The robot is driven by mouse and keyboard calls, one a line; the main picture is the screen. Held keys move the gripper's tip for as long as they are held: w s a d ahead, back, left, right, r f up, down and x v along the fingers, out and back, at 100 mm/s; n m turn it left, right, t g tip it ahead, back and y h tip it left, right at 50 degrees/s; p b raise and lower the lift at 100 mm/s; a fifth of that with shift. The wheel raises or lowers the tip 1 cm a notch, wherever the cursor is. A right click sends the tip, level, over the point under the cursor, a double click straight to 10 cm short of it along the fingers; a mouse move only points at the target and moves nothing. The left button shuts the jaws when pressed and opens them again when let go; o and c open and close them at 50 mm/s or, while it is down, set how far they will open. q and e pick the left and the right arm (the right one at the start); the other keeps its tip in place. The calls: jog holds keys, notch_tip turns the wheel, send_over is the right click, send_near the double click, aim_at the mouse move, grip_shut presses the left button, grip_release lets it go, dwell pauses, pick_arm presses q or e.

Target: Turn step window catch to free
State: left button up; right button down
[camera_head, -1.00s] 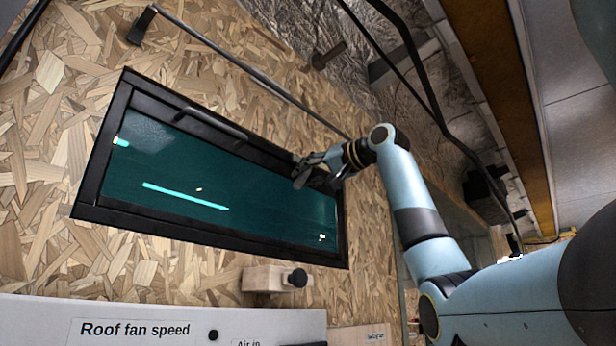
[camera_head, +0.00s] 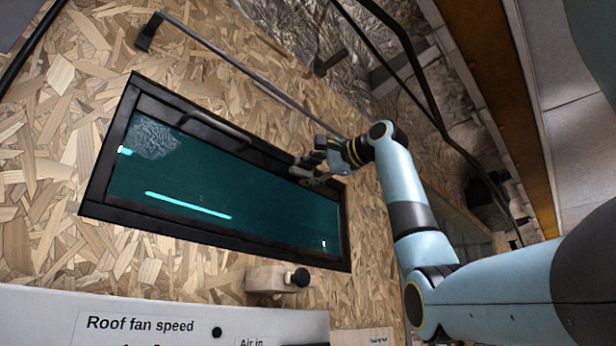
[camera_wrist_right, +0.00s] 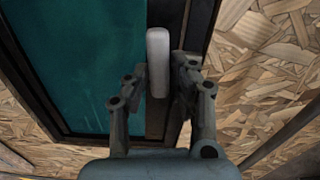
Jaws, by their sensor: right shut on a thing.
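The step window (camera_head: 240,180) is a dark framed pane set in a chipboard wall in the head view. The window catch is a pale grey rounded lever (camera_wrist_right: 158,62) on the dark frame in the right wrist view. My right gripper (camera_wrist_right: 158,85) has its fingers on both sides of the lever and is shut on it. In the head view my right gripper (camera_head: 308,168) is at the window's upper right edge, where it hides most of the catch. My left gripper is not in view.
A grey bar handle (camera_head: 215,127) runs along the window's upper frame. A wooden block with a black knob (camera_head: 298,278) sits below the window. A white panel labelled "Roof fan speed" (camera_head: 140,325) is at lower left. A long rail (camera_head: 240,78) passes above the window.

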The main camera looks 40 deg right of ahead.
jog(key=shift+m, duration=0.6)
jog(key=c, duration=1.2)
grip_release()
jog(key=shift+s, duration=0.25)
jog(key=s+d, duration=0.1)
jog(key=s, duration=1)
jog(key=shift+s, duration=0.2)
jog(key=shift+d, duration=0.1)
jog(key=shift+f, duration=0.1)
